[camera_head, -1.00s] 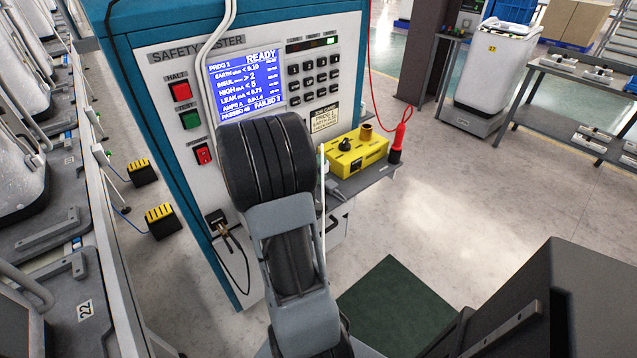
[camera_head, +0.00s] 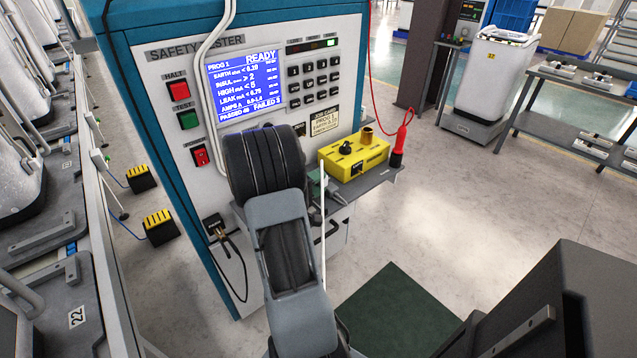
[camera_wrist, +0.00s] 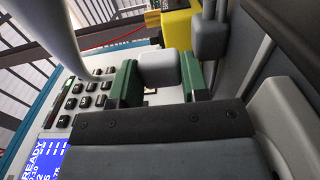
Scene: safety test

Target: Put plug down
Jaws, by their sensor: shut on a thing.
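In the wrist view my gripper (camera_wrist: 160,82) has its two green fingers closed on the sides of a pale grey plug (camera_wrist: 159,67). The plug is held in front of the safety tester's panel, near the yellow box (camera_wrist: 178,27). In the head view my dark wrist and grey arm cover most of the gripper, and the plug cannot be made out clearly. The yellow box (camera_head: 345,165) stands on a narrow grey shelf (camera_head: 372,182) at the tester's front, to the right of my wrist. Whether the plug touches the shelf is hidden.
The blue and white safety tester (camera_head: 180,70) stands close in front, its screen (camera_head: 246,82) showing READY. A red probe (camera_head: 400,140) on a red lead stands at the shelf's right end. A pale cable (camera_head: 204,80) hangs down the panel. Open floor (camera_head: 480,210) lies to the right.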

